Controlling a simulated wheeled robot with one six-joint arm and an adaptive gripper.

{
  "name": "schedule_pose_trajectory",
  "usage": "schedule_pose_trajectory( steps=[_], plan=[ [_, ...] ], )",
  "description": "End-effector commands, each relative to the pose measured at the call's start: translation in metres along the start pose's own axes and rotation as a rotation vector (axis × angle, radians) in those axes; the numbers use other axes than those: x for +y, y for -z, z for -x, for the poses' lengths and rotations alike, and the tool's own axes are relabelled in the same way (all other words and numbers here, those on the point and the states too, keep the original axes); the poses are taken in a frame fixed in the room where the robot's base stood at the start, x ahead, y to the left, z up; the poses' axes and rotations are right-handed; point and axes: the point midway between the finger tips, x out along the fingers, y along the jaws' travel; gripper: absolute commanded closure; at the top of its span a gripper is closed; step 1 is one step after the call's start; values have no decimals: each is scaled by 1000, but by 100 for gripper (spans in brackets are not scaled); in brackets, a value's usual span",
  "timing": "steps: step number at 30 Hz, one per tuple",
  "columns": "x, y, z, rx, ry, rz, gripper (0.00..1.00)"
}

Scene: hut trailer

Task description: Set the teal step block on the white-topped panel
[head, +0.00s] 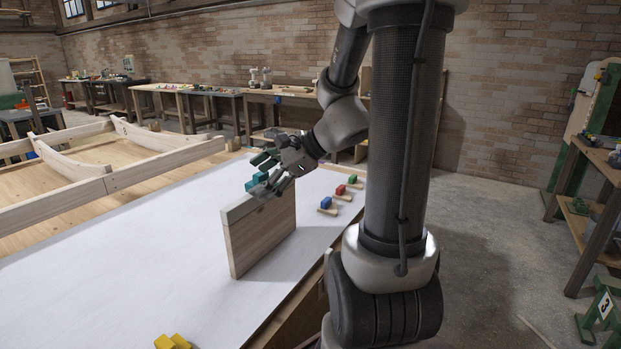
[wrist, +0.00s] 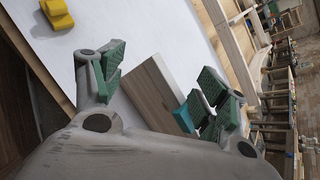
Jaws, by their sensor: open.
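The teal step block (head: 252,184) is at the top edge of the white-topped panel (head: 258,240), which stands upright on the white table surface. In the wrist view the teal block (wrist: 184,119) is at one end of the panel (wrist: 150,95), close beside one green finger pad. It seems to rest on the panel's top, but the contact is partly hidden by my fingers. My gripper (head: 268,172) is just above and around the block. In the wrist view its jaws (wrist: 166,72) are spread apart, with the panel between them.
Blue (head: 326,203), red (head: 341,190) and green (head: 352,179) blocks on wooden pieces lie right of the panel. A yellow block (head: 172,342) lies at the front edge. A wooden frame (head: 110,165) stands left. White table surface left of the panel is clear.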

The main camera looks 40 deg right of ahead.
Motion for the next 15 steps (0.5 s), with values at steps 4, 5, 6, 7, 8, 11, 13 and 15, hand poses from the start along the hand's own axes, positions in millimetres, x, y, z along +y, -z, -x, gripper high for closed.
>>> schedule_pose_trajectory(
  steps=[4,5,6,7,8,11,13,15],
  plan=[
    [86,-25,43,103,-302,708,26],
    [97,-24,54,125,-357,846,26],
    [108,-21,70,153,-425,1022,26],
    [114,-18,81,175,-473,1146,26],
    [118,-15,91,196,-516,1263,26],
    [121,-6,122,263,-634,1584,26],
    [118,-2,138,303,-692,1741,26],
    [115,0,148,332,-732,1843,26]
  ],
)
